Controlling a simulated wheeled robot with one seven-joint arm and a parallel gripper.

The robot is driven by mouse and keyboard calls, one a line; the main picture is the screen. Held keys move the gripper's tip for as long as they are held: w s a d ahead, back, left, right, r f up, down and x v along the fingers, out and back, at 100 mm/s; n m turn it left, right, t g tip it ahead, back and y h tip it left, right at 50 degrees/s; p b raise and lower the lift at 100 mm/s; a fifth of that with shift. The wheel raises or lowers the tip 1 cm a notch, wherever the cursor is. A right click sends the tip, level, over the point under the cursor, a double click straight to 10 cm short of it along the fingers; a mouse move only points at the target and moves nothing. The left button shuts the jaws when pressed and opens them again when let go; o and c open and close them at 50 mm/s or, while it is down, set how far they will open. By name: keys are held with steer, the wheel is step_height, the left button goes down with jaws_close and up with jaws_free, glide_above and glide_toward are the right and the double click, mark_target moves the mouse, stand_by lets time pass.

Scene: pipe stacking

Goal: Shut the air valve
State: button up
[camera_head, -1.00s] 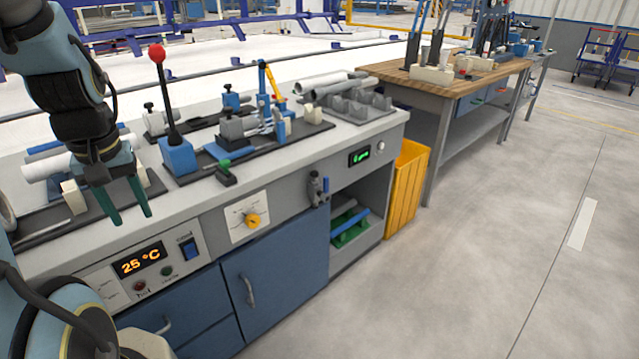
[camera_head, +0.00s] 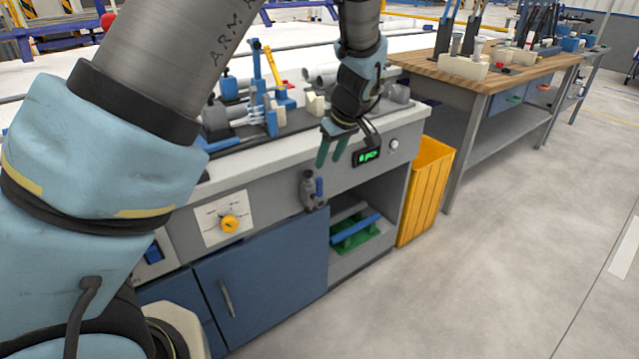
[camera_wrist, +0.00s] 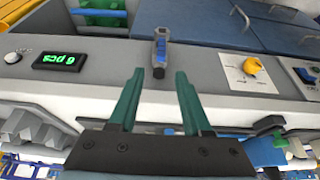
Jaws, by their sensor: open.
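The air valve (camera_head: 312,190) is a small grey fitting with a blue lever, mounted on the front panel of the bench. In the wrist view the valve (camera_wrist: 160,50) lies just beyond my fingertips, roughly between them. My gripper (camera_head: 332,152) is open and empty, with green fingers pointing down, above and slightly right of the valve in the head view. In the wrist view my gripper (camera_wrist: 158,80) shows both fingers apart, with nothing between them touching. The blue lever runs along the valve body.
A yellow knob (camera_head: 229,224) sits on the panel left of the valve. A green display (camera_head: 367,156) and white button are to the right. Below are a blue cabinet door (camera_head: 262,282) and an open shelf with a green holder. A yellow bin (camera_head: 424,190) stands right.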

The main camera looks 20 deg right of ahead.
mark_target(320, 180)
steer(key=p+x, duration=0.1)
steer(key=x, duration=0.9)
steer(key=shift+s+a+f, duration=0.1)
jaws_close()
stand_by(1.2)
